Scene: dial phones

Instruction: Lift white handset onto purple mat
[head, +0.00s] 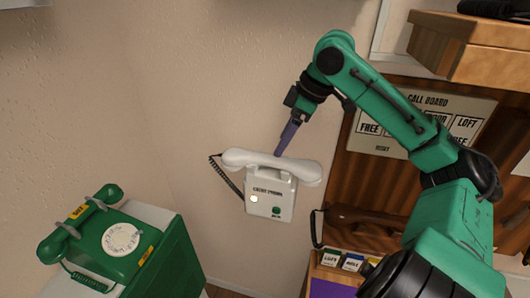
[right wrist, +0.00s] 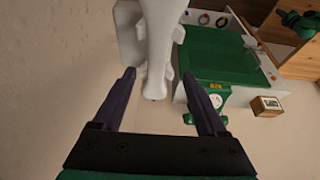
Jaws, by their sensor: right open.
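The white handset (head: 240,158) lies across the top of the white wall phone (head: 270,197), with a black coiled cord at its left end. My right gripper (head: 280,152) comes down from above, its purple fingers pointing at the handset's middle. In the right wrist view the fingers are open (right wrist: 159,75), one on each side of the white handset (right wrist: 155,45); I cannot tell whether they touch it. The purple mat (head: 331,290) shows as a small strip at the bottom edge of the head view.
A green dial phone (head: 112,240) with its own handset stands on a green and white cabinet at lower left. A wooden call board unit (head: 424,120) is behind my right arm. Small labelled cards (head: 342,260) stand in a wooden holder near the mat.

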